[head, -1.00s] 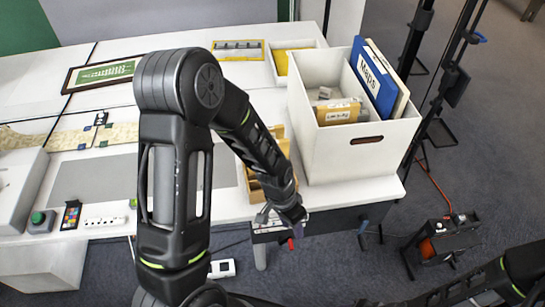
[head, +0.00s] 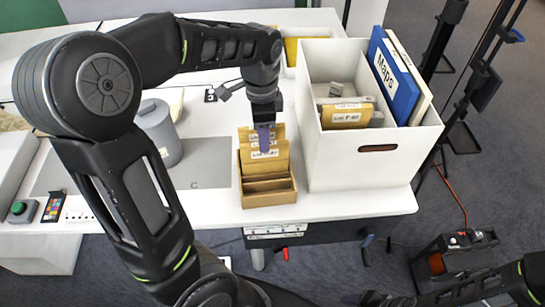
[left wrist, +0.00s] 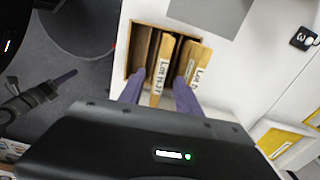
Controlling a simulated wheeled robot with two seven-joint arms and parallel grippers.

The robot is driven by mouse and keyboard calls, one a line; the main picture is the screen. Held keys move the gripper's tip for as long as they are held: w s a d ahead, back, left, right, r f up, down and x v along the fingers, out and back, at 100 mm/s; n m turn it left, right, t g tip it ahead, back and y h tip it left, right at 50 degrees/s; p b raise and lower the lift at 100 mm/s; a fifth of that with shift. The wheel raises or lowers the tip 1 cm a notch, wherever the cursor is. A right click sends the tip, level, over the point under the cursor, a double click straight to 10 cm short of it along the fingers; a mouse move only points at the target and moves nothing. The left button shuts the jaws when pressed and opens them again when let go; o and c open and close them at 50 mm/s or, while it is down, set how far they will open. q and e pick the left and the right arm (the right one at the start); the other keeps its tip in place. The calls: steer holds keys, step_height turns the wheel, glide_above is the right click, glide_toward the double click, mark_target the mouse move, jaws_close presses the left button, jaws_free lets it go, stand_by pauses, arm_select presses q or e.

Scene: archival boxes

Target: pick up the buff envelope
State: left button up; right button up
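A small wooden box (head: 270,197) on the white table holds several buff envelopes (head: 258,166) standing upright with white labels; it also shows in the left wrist view (left wrist: 143,48). My left gripper (head: 264,140) points down over the box's rear part. In the left wrist view its two purple fingers (left wrist: 158,96) are apart, on either side of a labelled buff envelope (left wrist: 162,58). Whether they touch it I cannot tell. Another labelled buff envelope (left wrist: 192,65) leans to the right. Another buff envelope (head: 347,116) is inside the white box. Only part of my right arm shows.
The large white box (head: 360,165) stands just right of the wooden box, with a blue Maps folder (head: 390,78) inside. A grey container (head: 160,132) stands to the left. A grey mat (head: 203,172) lies between them. The table's front edge is close.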

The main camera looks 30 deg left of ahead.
mark_target(265, 163)
arm_select(q)
steer(key=shift+w+f, duration=0.25)
steer(key=shift+f, duration=0.2)
steer(key=shift+f+b, duration=0.25)
steer(key=shift+b, duration=0.2)
steer(key=shift+s+f, duration=0.1)
steer(key=shift+s, duration=0.2)
steer(key=shift+f+b, duration=0.35)
steer(key=shift+b, duration=0.2)
steer(key=shift+w+f, duration=0.15)
steer(key=shift+f, duration=0.15)
steer(key=shift+f, duration=1.25)
